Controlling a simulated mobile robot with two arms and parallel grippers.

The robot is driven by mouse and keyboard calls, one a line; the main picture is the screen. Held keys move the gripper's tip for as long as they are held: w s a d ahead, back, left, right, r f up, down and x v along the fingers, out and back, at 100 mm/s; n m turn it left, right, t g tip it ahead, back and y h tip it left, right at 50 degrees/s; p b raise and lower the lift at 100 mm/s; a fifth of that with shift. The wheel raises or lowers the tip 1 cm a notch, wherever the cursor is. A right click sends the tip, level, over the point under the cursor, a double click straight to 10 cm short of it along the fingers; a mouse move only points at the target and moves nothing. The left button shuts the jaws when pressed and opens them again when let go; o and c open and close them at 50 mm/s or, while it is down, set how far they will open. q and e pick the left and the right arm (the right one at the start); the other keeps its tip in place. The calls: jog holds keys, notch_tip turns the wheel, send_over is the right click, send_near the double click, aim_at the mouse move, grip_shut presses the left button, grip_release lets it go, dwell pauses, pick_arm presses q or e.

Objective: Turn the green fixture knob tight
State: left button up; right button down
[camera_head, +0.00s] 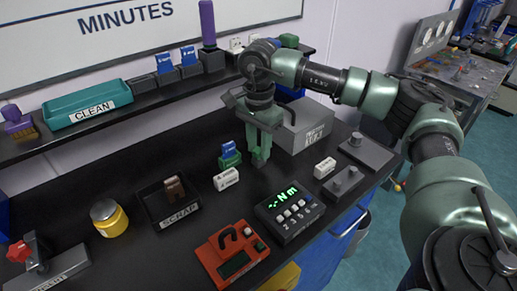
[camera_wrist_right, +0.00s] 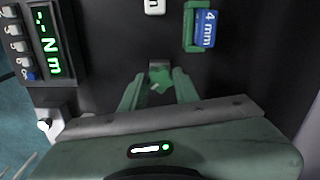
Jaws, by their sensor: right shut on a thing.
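My right gripper (camera_head: 260,160) points down at the dark bench top, its green fingers around a small green star-shaped knob (camera_wrist_right: 160,82) that shows between the fingertips in the right wrist view. It is shut on this knob. A small grey part (camera_wrist_right: 158,67) shows beside the knob. In the head view the fingers hide the knob, and most of its fixture cannot be made out. My left gripper is in neither view.
A green holder with a blue 4 mm block (camera_head: 229,150) stands close left of the gripper. A grey box (camera_head: 305,128) stands behind right. A torque display (camera_head: 289,211), a red device (camera_head: 232,255), a scrap tray (camera_head: 180,221) and a red-knobbed fixture (camera_head: 47,272) stand nearer.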

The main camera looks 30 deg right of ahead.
jog(key=shift+m, duration=0.3)
jog(key=shift+m, duration=2.2)
jog(key=shift+m, duration=1)
jog(key=m, duration=0.2)
jog(key=shift+m, duration=0.4)
